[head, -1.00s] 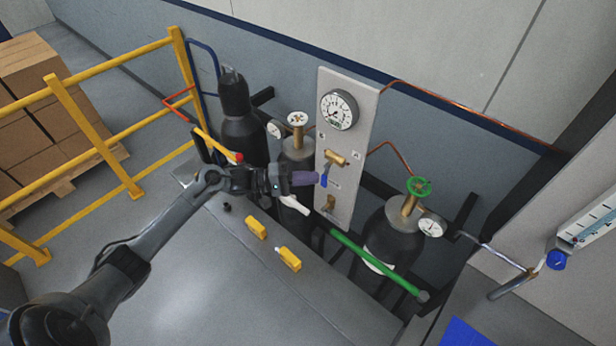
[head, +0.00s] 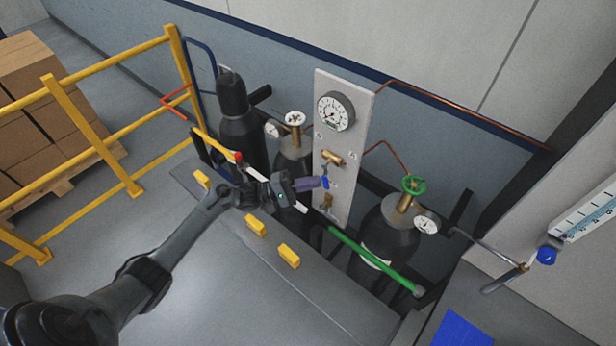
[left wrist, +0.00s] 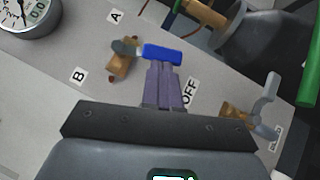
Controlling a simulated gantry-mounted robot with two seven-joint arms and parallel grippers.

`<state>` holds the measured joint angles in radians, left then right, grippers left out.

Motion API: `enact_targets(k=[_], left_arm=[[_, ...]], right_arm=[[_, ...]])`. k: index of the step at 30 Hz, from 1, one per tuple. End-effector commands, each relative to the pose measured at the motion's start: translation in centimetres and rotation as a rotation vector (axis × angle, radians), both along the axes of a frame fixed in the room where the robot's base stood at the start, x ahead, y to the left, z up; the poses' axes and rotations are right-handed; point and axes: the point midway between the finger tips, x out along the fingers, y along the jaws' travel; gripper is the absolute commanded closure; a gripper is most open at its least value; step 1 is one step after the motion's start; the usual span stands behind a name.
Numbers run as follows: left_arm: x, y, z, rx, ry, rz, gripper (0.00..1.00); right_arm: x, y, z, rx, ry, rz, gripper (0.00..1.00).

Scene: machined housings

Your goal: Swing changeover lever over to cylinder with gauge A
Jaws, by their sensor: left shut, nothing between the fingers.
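The changeover lever has a blue handle (head: 326,182) on a brass valve (head: 332,158), mid-height on the pale panel (head: 345,205). In the left wrist view the blue handle (left wrist: 162,53) points right from the valve (left wrist: 124,62), between the A label (left wrist: 117,16) and the OFF label (left wrist: 190,92); the B label (left wrist: 78,76) is on the other side. My left gripper (head: 316,183) is shut and empty, its purple fingertips (left wrist: 165,68) right at the handle; I cannot tell whether they touch. A cylinder with green handwheel and gauge (head: 390,240) stands right of the panel. My right gripper is out of view.
Another gauged cylinder (head: 292,165) and a black cylinder (head: 240,140) stand left of the panel. A green bar (head: 370,257) crosses in front. Yellow blocks (head: 289,256) sit on the grey bench (head: 230,300). A second brass valve (left wrist: 240,115) is lower on the panel.

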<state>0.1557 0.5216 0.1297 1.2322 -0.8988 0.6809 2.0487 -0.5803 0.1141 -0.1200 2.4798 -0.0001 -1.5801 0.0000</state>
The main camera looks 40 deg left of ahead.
Motion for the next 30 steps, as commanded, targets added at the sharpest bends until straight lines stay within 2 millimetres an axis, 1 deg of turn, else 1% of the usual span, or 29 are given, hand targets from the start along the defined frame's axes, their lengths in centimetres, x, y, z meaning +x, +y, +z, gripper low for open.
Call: enact_targets(k=[1,3,15,22,30], left_arm=[[0.1,-0.5,0.1,-0.054,0.001,-0.001,1.00],[0.1,-1.0,0.0,-0.121,0.000,-0.001,1.00],[0.1,-3.2,-0.1,-0.463,-0.003,-0.002,1.00],[0.1,-4.0,0.1,-0.586,-0.005,-0.002,1.00],[0.1,-4.3,0.2,-0.651,-0.005,-0.002,1.00]], right_arm=[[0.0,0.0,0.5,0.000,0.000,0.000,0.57],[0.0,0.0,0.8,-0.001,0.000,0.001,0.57],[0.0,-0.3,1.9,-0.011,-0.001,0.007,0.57],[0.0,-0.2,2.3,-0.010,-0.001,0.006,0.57],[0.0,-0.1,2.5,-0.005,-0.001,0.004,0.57]])
